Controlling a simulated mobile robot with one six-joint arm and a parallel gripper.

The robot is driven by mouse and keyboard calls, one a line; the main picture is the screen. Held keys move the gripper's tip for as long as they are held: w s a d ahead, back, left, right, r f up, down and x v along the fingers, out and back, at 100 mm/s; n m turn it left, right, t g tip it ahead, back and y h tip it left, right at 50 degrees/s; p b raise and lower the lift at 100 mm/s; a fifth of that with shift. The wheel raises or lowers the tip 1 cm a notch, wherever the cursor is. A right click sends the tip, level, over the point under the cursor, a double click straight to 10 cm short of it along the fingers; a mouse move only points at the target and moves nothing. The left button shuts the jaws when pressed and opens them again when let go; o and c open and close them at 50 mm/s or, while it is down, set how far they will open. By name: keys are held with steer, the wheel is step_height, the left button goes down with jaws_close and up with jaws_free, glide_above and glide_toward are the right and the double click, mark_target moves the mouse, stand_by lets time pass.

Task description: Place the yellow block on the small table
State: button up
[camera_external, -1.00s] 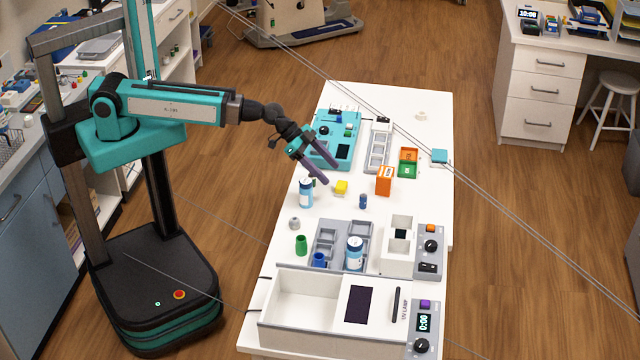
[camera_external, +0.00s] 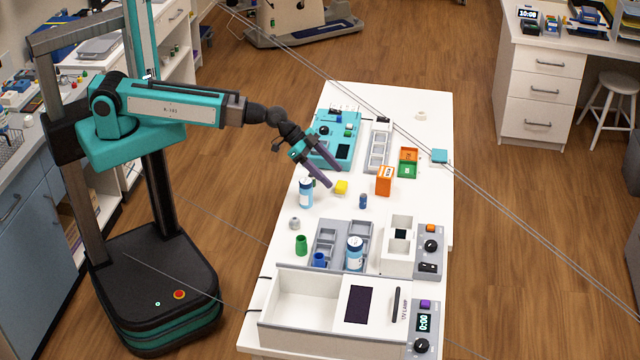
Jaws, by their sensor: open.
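The yellow block (camera_external: 341,187) lies on the long white table (camera_external: 425,115), between a blue-and-white bottle (camera_external: 306,194) and an orange box (camera_external: 384,181). My gripper (camera_external: 334,178) is open, its two dark purple fingers reaching down toward the block from the upper left. The fingertips are very close to the block; I cannot tell whether they touch it. Nothing shows between the fingers.
A teal device (camera_external: 333,150) stands behind my gripper. A small blue cylinder (camera_external: 363,201) stands right of the block. Nearer are a grey tray (camera_external: 328,237), a green cup (camera_external: 301,245) and a white box (camera_external: 300,300). A white stool (camera_external: 612,82) stands far right.

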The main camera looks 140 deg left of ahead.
mark_target(342, 184)
steer(key=shift+p+x, duration=1)
steer(key=shift+x, duration=2)
steer(key=c, duration=1.2)
steer(key=shift+r, duration=0.2)
steer(key=shift+r+b, duration=1.5)
steer(key=shift+r, duration=3.35)
steer(key=shift+c, duration=0.2)
